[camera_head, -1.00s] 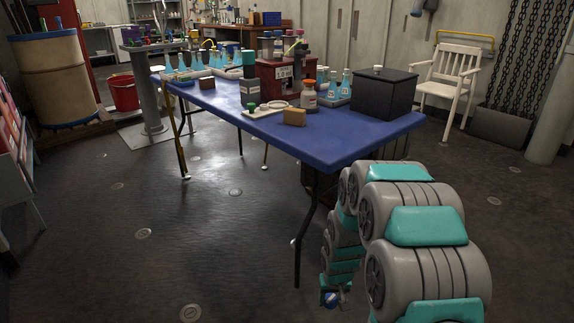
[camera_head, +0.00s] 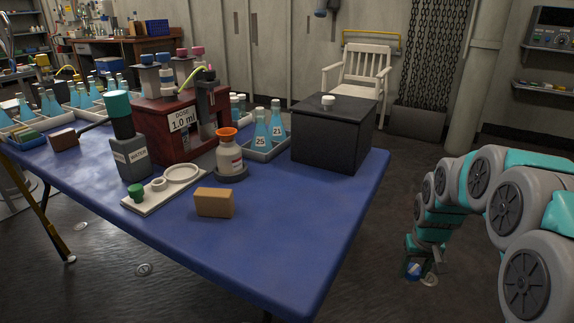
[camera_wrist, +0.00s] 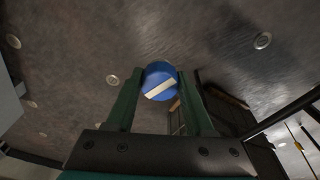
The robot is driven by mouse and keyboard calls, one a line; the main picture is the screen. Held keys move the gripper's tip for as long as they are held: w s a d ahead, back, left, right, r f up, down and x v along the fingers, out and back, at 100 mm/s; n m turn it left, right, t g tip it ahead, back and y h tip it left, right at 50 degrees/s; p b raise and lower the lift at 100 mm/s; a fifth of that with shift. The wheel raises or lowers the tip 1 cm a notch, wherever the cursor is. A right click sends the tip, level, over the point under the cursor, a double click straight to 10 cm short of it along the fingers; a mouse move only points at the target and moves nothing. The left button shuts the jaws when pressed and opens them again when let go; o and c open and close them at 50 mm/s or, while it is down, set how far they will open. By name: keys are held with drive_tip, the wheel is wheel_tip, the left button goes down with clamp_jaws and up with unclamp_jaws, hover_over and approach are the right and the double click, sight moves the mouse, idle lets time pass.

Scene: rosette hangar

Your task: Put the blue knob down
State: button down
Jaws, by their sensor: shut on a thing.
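The blue knob (camera_wrist: 160,82) is round with a white bar across its face. In the wrist view it sits between the tips of the two green fingers of my gripper (camera_wrist: 158,88), which is shut on it. In the head view my gripper (camera_head: 420,267) hangs low at the right, beside the table and above the dark floor, with the blue knob (camera_head: 412,270) showing small at its tip. The knob is held in the air, clear of the blue table (camera_head: 290,225).
On the table stand a black box (camera_head: 335,140), a red dosing machine (camera_head: 165,130), an orange-capped bottle (camera_head: 229,155), a tan block (camera_head: 214,202), a white tray (camera_head: 165,195) and blue flasks (camera_head: 262,135). The table's front right part is bare. A white chair (camera_head: 362,80) stands behind.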

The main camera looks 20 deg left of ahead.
drive_tip(key=s+a+r+n, duration=0.2)
drive_tip(key=s+a+r, duration=0.15)
drive_tip(key=r, duration=0.65)
drive_tip(key=s+a+r+n+y, duration=0.1)
drive_tip(key=s+a+r, duration=0.25)
drive_tip(key=r, duration=0.55)
drive_tip(key=s+a+r+n, duration=0.2)
drive_tip(key=s+r, duration=0.2)
drive_tip(key=r, duration=0.6)
drive_tip(key=p, duration=0.2)
hover_over(321, 194)
drive_tip(key=shift+s+d+f, duration=0.15)
drive_tip(key=shift+f, duration=0.3)
drive_tip(key=shift+s+d+f, duration=0.1)
drive_tip(key=shift+s+f, duration=0.05)
drive_tip(key=shift+f, duration=0.3)
drive_tip(key=shift+a+f+g, duration=0.1)
drive_tip(key=shift+f+g, duration=0.05)
drive_tip(key=shift+g, duration=0.15)
drive_tip(key=shift+f+p, duration=0.4)
drive_tip(key=shift+f, duration=1.25)
drive_tip(key=shift+c, duration=1.4)
unclamp_jaws()
drive_tip(key=shift+f, duration=0.1)
